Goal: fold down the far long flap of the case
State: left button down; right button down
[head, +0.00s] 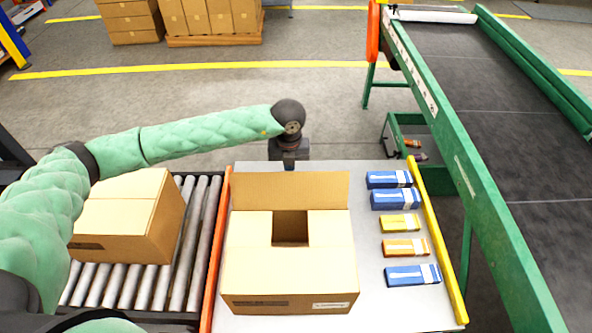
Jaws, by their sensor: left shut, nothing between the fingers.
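The case (290,275) is a tan cardboard box on a light table (390,310). Its far long flap (290,190) stands up along the back edge. The two short side flaps are folded inward and the near part of the top is covered, leaving a dark opening (290,230) in the middle. My left gripper (289,163) is shut and empty, pointing down just behind the far flap's top edge. Whether it touches the flap I cannot tell. My right gripper is out of view.
Blue, yellow and orange packets (402,224) lie in a column right of the case, beside a yellow rail (436,240). A closed carton (125,215) sits on the roller conveyor (185,250) at left. A green-sided belt conveyor (470,100) stands at right.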

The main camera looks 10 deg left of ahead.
pick_arm(q)
jog(key=shift+s+d+b, duration=0.15)
jog(key=shift+s+d, duration=0.1)
jog(key=shift+s, duration=0.95)
jog(key=shift+s+d+b, duration=0.1)
jog(key=shift+s+d, duration=0.1)
jog(key=shift+s, duration=0.95)
jog(key=shift+s+d+b, duration=0.15)
jog(key=shift+s+d, duration=0.1)
jog(key=shift+s, duration=0.95)
